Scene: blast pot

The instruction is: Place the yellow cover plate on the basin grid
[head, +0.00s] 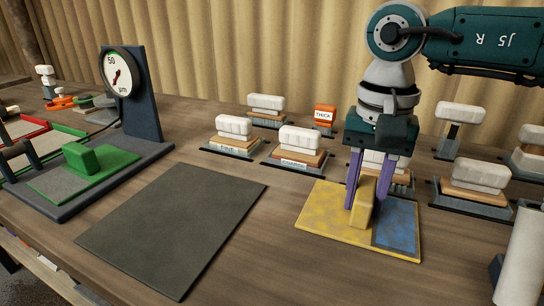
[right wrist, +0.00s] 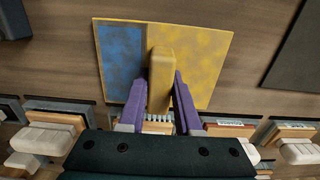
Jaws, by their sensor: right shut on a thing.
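The yellow cover plate (head: 325,215) is a flat yellow rectangle with a blue patch on one side and an upright yellow grip block. It lies flat at or just above the table, right of centre; I cannot tell whether it touches. My right gripper (head: 368,205) comes down from above, its purple fingers shut on the grip block. In the right wrist view the plate (right wrist: 205,65) lies beyond the fingers (right wrist: 155,95), with the block between them. My left gripper is not in view. I cannot make out a basin grid for certain.
A bare dark grey mat (head: 175,225) lies left of the plate. A gauge stand (head: 145,95) with a green-edged pad and green block (head: 88,158) is further left. Several white-topped brushes (head: 300,138) stand behind. A white cylinder (head: 523,255) is at the right edge.

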